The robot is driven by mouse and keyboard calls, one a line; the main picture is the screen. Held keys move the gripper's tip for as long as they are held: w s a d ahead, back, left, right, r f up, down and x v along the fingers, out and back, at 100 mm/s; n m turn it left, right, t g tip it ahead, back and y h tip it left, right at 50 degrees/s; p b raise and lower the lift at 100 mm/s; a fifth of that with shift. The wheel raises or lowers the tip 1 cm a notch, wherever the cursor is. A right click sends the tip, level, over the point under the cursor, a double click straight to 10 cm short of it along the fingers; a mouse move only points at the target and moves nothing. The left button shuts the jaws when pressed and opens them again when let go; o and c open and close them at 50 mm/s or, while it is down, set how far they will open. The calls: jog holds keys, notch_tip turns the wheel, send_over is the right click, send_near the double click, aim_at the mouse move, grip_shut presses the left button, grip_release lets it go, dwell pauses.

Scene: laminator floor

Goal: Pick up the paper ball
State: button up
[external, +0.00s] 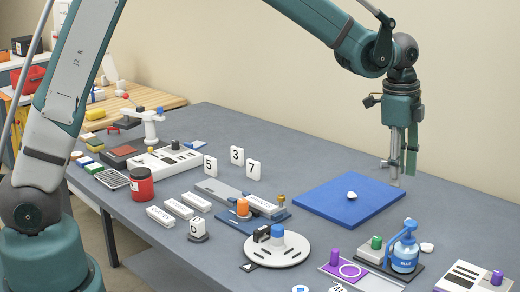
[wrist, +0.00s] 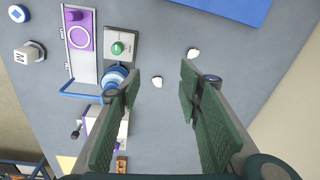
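A small white crumpled lump (external: 351,195), which looks like a paper ball, lies on the blue mat (external: 325,206) in the external view. The wrist view shows two white lumps on the bare table, one nearer (wrist: 157,82) and one farther (wrist: 193,53). I cannot tell which lump is the paper ball. My gripper (external: 397,172) points down above the table, right of the mat's far part. In the wrist view my gripper (wrist: 159,92) is open, with nothing between its pads.
A white round plate (external: 277,250), a purple-marked board (external: 350,270) and a green-knobbed block (external: 376,243) stand in the foreground. Number cards (external: 237,156) stand behind the middle. The mat is mostly bare, and the table right of it is clear.

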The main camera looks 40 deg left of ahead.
aim_at(426, 244)
jog(key=w+d+f+m, duration=0.1)
jog(key=d+f, duration=0.2)
jog(key=d+f+m, duration=0.1)
jog(key=d+f, duration=0.2)
jog(key=f, duration=0.1)
jog(key=w+d+f+m+g, duration=0.1)
jog(key=d+f, duration=0.2)
jog(key=shift+w+d+f, duration=0.15)
jog(key=shift+w, duration=0.2)
jog(key=shift+f, duration=0.1)
jog(key=shift+f, duration=1.15)
jog(key=shift+f, duration=0.15)
jog(key=shift+f+b, duration=0.3)
jog(key=shift+f, duration=2.15)
jog(key=c, duration=0.7)
